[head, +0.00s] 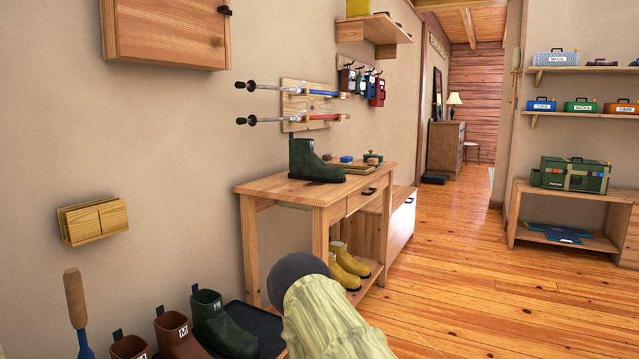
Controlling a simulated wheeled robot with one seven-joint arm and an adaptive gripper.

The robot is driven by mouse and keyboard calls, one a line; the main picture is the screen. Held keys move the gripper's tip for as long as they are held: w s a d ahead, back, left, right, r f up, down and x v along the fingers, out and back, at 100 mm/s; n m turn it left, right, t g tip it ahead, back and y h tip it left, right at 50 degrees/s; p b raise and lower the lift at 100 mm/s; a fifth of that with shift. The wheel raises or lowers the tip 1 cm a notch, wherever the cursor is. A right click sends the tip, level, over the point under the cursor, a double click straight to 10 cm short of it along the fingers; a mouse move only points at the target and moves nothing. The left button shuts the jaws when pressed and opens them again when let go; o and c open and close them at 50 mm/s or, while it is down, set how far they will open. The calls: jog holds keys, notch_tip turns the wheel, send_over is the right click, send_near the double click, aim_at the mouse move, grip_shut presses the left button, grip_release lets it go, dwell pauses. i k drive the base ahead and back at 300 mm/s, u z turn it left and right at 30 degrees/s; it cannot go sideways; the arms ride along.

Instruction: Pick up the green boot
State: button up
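A dark green boot (313,161) stands upright on top of the wooden bench table (270,188), its toe pointing right.
Brown boots (178,334) stand left of the lower green boot. Yellow boots (348,268) sit on the table's lower shelf. Small brushes and blocks (372,158) lie near the upper boot. A grey and olive rounded form (325,318) fills the foreground. Floor at right is clear.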

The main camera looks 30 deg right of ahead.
aim_at(305, 165)
jog(key=u, duration=0.45)
jog(key=k, duration=0.15)
jog(key=z, duration=1.8)
jog(key=i, duration=1.3)
jog(key=u, duration=0.35)
